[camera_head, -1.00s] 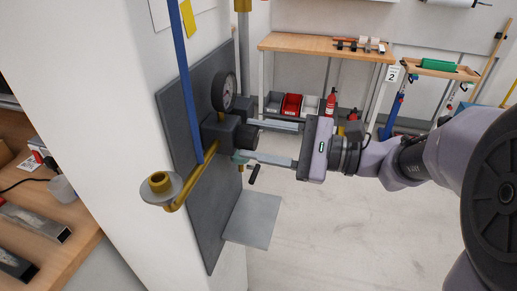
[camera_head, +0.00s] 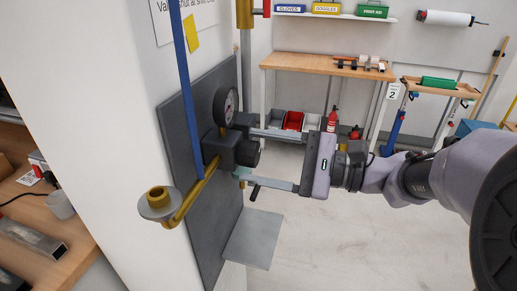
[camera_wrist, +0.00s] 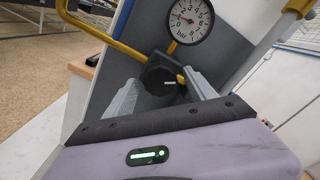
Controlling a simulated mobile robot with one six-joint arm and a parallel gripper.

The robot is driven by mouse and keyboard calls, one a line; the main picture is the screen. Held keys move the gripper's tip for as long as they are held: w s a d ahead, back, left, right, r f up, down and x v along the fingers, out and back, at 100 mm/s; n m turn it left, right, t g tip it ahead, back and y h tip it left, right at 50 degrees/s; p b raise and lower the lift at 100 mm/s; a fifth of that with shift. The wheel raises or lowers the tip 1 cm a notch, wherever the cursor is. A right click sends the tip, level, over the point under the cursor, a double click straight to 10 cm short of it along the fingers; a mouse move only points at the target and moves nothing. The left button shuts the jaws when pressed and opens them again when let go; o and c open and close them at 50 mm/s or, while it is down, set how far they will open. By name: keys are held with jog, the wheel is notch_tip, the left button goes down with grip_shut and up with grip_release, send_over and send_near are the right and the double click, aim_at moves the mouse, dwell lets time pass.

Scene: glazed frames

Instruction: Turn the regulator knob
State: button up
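The regulator knob (camera_head: 247,153) is dark and round, on the front of a dark regulator block (camera_head: 222,147) fixed to a grey panel. In the wrist view the knob (camera_wrist: 160,74) sits between my two fingertips. My gripper (camera_head: 248,155) comes in from the right, with one finger above the knob and one below it. It is open; the wrist view shows my gripper (camera_wrist: 161,77) with a small gap on each side of the knob. Contact cannot be told for certain. A round white pressure gauge (camera_wrist: 189,21), marked bar, is beside the knob, its needle pointing left.
A brass pipe (camera_head: 193,192) with a round fitting (camera_head: 158,203) and a blue strip (camera_head: 187,90) run by the panel (camera_head: 176,123). A grey plate (camera_head: 254,238) juts out below. The floor right is clear.

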dwell(0.3)
jog(key=p+v, duration=0.4)
jog(key=v, duration=1.3)
jog(key=shift+d, duration=0.2)
jog(key=shift+r, duration=0.1)
jog(key=s+a+f+n+h, duration=0.8)
jog(key=s+a+n+h, duration=0.1)
jog(key=h, duration=0.6)
jog(key=shift+s+a+f, duration=0.3)
jog(key=shift+s+a, duration=0.05)
jog(key=shift+s, duration=0.55)
